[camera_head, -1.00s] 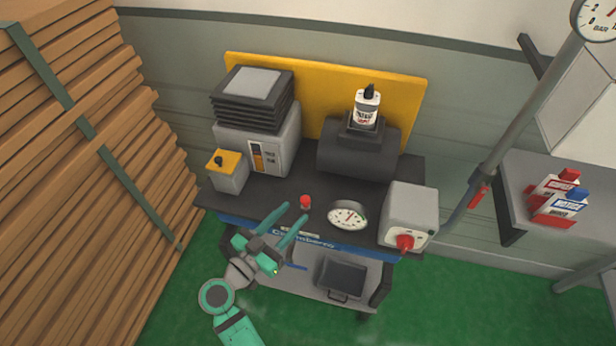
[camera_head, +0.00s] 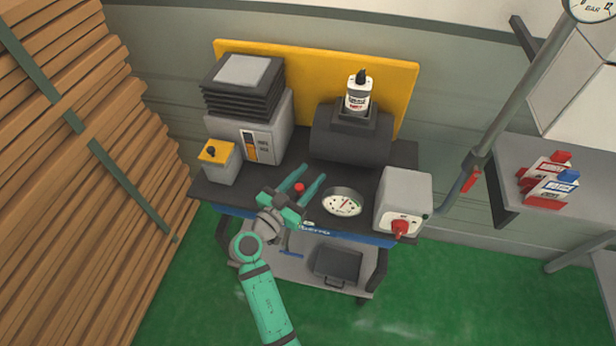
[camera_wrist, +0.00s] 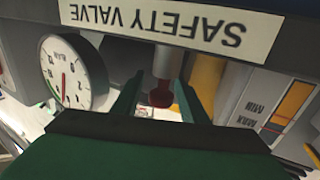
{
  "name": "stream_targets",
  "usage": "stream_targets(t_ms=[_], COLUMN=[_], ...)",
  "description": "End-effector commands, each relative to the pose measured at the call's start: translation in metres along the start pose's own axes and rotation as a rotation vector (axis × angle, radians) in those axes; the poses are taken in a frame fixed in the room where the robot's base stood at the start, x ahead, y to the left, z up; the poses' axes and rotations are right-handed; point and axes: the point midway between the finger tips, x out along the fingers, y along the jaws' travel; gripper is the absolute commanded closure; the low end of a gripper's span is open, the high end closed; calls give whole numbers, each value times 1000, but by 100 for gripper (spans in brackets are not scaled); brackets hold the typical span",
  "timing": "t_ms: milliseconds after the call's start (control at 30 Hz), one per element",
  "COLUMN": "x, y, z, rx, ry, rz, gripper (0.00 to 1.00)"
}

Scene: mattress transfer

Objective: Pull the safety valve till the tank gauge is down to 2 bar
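The red safety valve knob (camera_head: 299,187) sits at the front edge of the cart top. In the wrist view the knob (camera_wrist: 160,97) hangs on a pale stem below a "SAFETY VALVE" label (camera_wrist: 185,24), upside down there. My green gripper (camera_head: 301,183) is open, one finger on either side of the knob, with gaps visible; the wrist view shows the same fingers (camera_wrist: 157,92). The round white tank gauge (camera_head: 342,203) is right of the knob and shows in the wrist view (camera_wrist: 72,76); I cannot read its value surely. The black tank (camera_head: 348,143) lies behind.
A grey box with a red rotary switch (camera_head: 399,228) stands right of the gauge. A grey compressor unit (camera_head: 250,130) and a small yellow-topped box (camera_head: 216,153) stand left. A white bottle (camera_head: 358,97) stands on the tank. Stacked planks (camera_head: 75,150) are at left.

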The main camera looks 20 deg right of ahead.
Motion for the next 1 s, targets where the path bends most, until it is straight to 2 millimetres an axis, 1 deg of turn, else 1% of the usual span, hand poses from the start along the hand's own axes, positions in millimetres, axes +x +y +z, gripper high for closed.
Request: stream_targets(t_ms=[167,267,300,333,367,500,667,867,900,967,1000], x=[0,0,0,0,0,0,0,-1,-1,-1,-1], y=[0,0,0,0,0,0,0,0,0,-1,0], z=[0,0,0,0,0,-2,-17,-17,-17,-16,-16], rx=[0,0,0,0,0,1,2,0,0,0,0], ry=[0,0,0,0,0,1,2,2,2,2,2], rz=[0,0,0,0,0,0,0,-1,-1,-1,-1], gripper=[60,82,92,99,100,100,100,100,75,60,60])
